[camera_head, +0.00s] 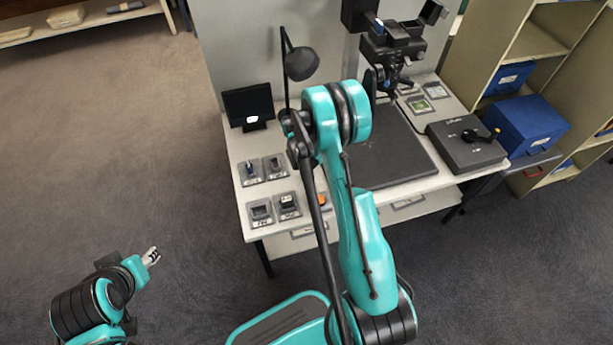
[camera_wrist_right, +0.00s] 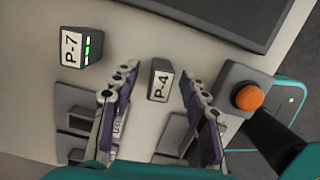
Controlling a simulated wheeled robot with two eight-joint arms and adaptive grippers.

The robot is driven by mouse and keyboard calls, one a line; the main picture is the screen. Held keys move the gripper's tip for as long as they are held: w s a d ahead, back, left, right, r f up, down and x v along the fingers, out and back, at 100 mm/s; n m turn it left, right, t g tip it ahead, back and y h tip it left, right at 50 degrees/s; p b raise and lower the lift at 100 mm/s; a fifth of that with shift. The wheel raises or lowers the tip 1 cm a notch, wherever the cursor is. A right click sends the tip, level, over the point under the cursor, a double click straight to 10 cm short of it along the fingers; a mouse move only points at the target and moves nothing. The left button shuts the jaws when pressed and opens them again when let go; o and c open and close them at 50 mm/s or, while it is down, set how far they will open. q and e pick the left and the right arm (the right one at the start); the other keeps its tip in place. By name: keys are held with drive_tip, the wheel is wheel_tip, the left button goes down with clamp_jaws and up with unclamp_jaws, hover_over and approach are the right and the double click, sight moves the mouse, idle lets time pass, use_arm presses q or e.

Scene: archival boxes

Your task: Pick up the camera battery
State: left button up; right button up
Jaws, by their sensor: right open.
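In the right wrist view, a dark block labelled P-4 (camera_wrist_right: 160,80) stands on the pale desk between the fingertips of my right gripper (camera_wrist_right: 164,84). The gripper is open, with a finger on either side of the block; I cannot tell whether they touch it. A second dark block, labelled P-7 (camera_wrist_right: 82,48), with green lights, stands to the left, outside the fingers. I cannot tell which block is the camera battery. In the head view my right arm hides its gripper and the desk there. My left gripper (camera_head: 152,256) is over the floor, away from the desk.
An orange button (camera_wrist_right: 249,97) on a grey housing is right of the right gripper. Grey holders (camera_wrist_right: 74,101) lie by the fingers. On the desk (camera_head: 236,160) are a small screen (camera_head: 248,106), a lamp (camera_head: 301,64), a dark mat (camera_head: 395,155) and a black box (camera_head: 466,150).

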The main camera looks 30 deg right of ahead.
drive_tip(key=shift+r, duration=0.1)
clamp_jaws()
